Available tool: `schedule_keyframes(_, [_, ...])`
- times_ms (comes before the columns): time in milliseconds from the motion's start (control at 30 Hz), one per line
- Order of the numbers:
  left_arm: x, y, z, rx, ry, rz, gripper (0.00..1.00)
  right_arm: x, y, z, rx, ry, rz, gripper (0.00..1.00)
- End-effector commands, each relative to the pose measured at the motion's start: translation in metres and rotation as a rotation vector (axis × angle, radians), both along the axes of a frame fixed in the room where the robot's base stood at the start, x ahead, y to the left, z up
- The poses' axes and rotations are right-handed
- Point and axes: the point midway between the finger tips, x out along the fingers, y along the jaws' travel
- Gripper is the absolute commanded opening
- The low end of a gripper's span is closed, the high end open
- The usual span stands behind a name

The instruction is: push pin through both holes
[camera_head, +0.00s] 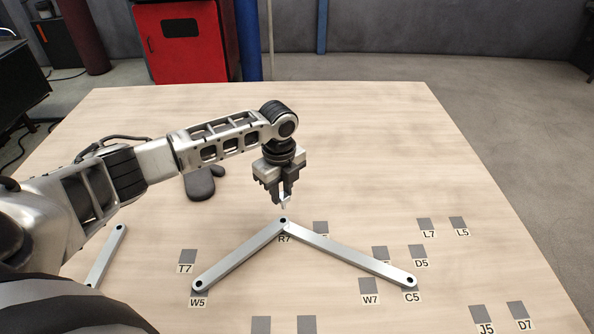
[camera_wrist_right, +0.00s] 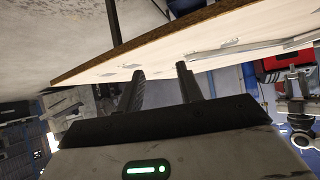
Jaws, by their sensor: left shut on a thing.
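Two flat galvanized bars meet in a V on the table. The left bar (camera_head: 238,257) runs from marker W5 up to R7, and the right bar (camera_head: 350,254) runs from R7 down to C5. Their ends overlap at R7, where a dark hole shows. My left gripper (camera_head: 282,197) points down above this joint, shut on a small pale pin (camera_head: 284,204) whose lower part shows between the fingertips. The pin looks upright and apart from the bars. My right gripper (camera_wrist_right: 160,72) shows in the right wrist view with its fingers apart and nothing between them.
A third bar (camera_head: 106,257) lies at the left, partly hidden by my arm. A dark mitten-shaped object (camera_head: 203,185) lies behind my left arm. Grey labelled squares mark the wooden table (camera_head: 370,130). A red cabinet (camera_head: 185,45) stands beyond. The table's back right is clear.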

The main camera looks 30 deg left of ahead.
Motion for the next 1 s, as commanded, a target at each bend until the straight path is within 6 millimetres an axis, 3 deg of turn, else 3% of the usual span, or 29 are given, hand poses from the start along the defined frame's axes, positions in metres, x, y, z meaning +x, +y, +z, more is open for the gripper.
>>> schedule_keyframes(200, [0.0, 0.0, -0.007, 0.0, 0.001, 0.0, 0.0, -0.012, 0.004, -0.014, 0.005, 0.033, 0.008, 0.36])
schedule_keyframes(700, [0.0, 0.001, -0.041, 0.001, 0.0, 0.001, 0.0, -0.004, 0.009, -0.029, 0.027, 0.003, 0.018, 0.36])
schedule_keyframes(1000, [-0.001, 0.001, -0.043, 0.001, 0.0, 0.001, 0.0, -0.006, 0.011, -0.027, 0.034, 0.001, 0.02, 0.36])
